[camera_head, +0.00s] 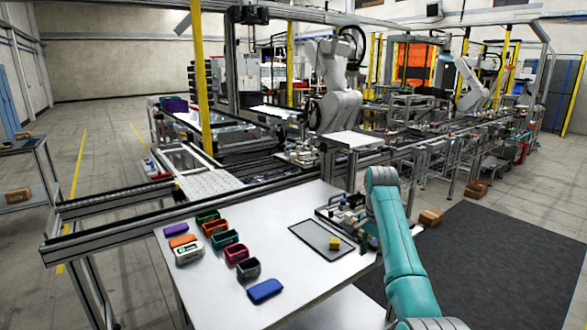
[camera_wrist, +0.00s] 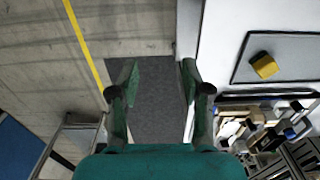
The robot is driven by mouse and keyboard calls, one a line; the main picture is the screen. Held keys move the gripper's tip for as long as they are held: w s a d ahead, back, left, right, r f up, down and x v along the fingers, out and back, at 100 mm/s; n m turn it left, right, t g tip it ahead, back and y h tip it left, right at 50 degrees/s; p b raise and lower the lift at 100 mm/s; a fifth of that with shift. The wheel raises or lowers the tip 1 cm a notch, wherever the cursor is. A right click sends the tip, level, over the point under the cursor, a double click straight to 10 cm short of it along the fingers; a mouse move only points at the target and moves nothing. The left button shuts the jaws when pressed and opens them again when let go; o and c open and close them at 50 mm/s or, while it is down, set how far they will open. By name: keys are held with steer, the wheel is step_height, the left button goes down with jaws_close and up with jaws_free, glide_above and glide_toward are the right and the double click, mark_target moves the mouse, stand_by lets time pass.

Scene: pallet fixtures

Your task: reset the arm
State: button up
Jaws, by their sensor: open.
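My arm shows in the head view as a teal link at the right end of the white table (camera_head: 200,278). My gripper (camera_wrist: 157,75) shows in the wrist view with its two fingers wide apart and nothing between them. It hangs over the dark floor mat beside the table edge.
A grey tray (camera_head: 308,232) with a yellow block (camera_head: 334,243) lies on the table near my arm. A fixture with small parts (camera_head: 345,212) stands behind it. Several coloured bins, including a blue one (camera_head: 265,291), stand at the left. A dark mat (camera_head: 490,265) covers clear floor.

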steer(key=s+a+f+n+t, duration=0.15)
steer(key=s+f, duration=0.25)
steer(key=f, duration=1.1)
steer(key=s+f+n+t, duration=0.15)
steer(key=s+f, duration=0.25)
steer(key=f, duration=1)
steer(key=s+f+n+t, duration=0.1)
steer(key=s+f+t, duration=0.1)
steer(key=s+f, duration=0.6)
steer(key=s+f+n+t, duration=0.15)
steer(key=s+f, duration=0.35)
steer(key=s, duration=0.6)
steer(key=s+a+r+n+t, duration=0.1)
steer(key=s+r+t, duration=0.15)
steer(key=s, duration=0.95)
steer(key=s+a+r+n+t, duration=0.1)
steer(key=s+r+n+t, duration=0.15)
steer(key=s, duration=0.95)
steer(key=s+r+n+t, duration=0.1)
steer(key=s+r, duration=0.7)
steer(key=r, duration=0.4)
steer(key=s+r+t, duration=0.2)
steer(key=s+r, duration=0.6)
steer(key=r, duration=0.4)
steer(key=shift+s+n, duration=0.25)
steer(key=shift+n, duration=0.15)
